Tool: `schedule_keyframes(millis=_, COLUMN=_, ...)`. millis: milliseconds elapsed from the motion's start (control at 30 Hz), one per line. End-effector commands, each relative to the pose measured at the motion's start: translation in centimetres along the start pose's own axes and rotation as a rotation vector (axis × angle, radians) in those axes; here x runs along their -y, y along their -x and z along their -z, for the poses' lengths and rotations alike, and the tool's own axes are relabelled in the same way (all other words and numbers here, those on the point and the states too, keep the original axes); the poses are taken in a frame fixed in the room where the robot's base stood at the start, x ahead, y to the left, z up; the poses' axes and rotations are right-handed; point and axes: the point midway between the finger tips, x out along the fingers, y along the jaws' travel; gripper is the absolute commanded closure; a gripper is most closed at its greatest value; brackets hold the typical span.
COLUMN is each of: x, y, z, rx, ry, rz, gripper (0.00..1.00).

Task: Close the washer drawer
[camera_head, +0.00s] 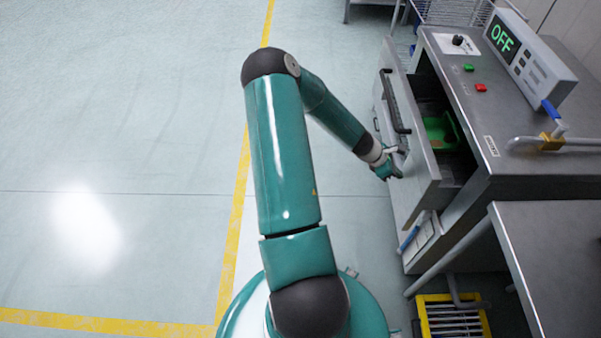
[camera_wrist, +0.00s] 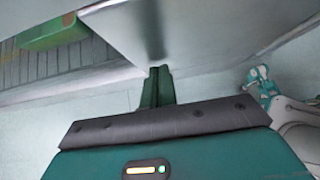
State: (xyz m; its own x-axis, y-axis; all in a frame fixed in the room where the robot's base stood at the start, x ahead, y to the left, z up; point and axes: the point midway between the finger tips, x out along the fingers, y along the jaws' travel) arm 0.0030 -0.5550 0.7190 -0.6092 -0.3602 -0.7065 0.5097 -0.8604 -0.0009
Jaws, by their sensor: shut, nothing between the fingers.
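The washer drawer (camera_head: 408,130) is pulled out of the left side of the grey metal washer (camera_head: 500,130). It has a dark bar handle on its front, and a green item (camera_head: 440,130) lies inside. My gripper (camera_head: 396,172) is shut and empty at the drawer's front face, below the handle's near end. In the wrist view the shut fingers (camera_wrist: 158,84) point at the grey drawer panel (camera_wrist: 185,35); I cannot tell whether they touch it. The green item (camera_wrist: 50,33) shows at the upper left there.
A display box reading OFF (camera_head: 528,55) sits on the washer top, near green and red buttons. A metal table (camera_head: 550,255) stands at the lower right, with a yellow-framed floor grate (camera_head: 453,318) beside it. The floor to the left is clear, with yellow lines.

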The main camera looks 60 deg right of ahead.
Motion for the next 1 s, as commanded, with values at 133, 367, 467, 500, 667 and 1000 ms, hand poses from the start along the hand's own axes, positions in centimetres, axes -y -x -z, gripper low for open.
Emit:
schedule_keyframes(millis=133, x=0.2, y=-3.1, z=-3.1, rx=0.002, ry=-0.005, rz=0.004, gripper=1.0)
schedule_keyframes(millis=367, x=0.2, y=-6.7, z=-6.7, rx=0.001, ry=-0.004, rz=0.002, gripper=1.0)
schedule_keyframes(millis=467, x=0.2, y=-7.8, z=-7.8, rx=0.0, ry=-0.003, rz=0.001, gripper=1.0)
schedule_keyframes(millis=500, x=0.2, y=-8.2, z=-8.2, rx=0.0, ry=-0.004, rz=0.001, gripper=1.0)
schedule_keyframes(millis=667, x=0.2, y=-9.1, z=-9.1, rx=-0.001, ry=-0.002, rz=-0.001, gripper=1.0)
schedule_keyframes(millis=1000, x=0.4, y=-9.6, z=-9.8, rx=0.004, ry=-0.002, rz=0.002, gripper=1.0)
